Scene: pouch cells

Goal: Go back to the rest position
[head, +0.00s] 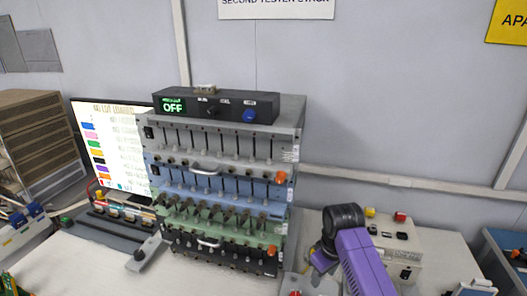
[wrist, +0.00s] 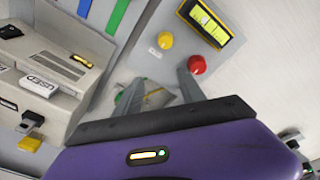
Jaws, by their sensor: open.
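My gripper (wrist: 156,88) shows in the wrist view with its two grey fingers spread apart. Nothing is visible between them but the pale surface and a small green and yellow item below. In the head view my purple arm is at the lower right, beside the tester stack (head: 215,182); I cannot make out the fingers there. The stack has several tiers in grey, blue and green, and a black box on top with a green OFF display (head: 173,105).
A panel with a red button (wrist: 197,65), a yellow button (wrist: 165,40) and a yellow screen (wrist: 206,20) lies near the fingers. A grey box with a USED label (wrist: 40,85) is at the left. A monitor (head: 110,140) and a wooden cabinet (head: 38,135) stand left of the stack.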

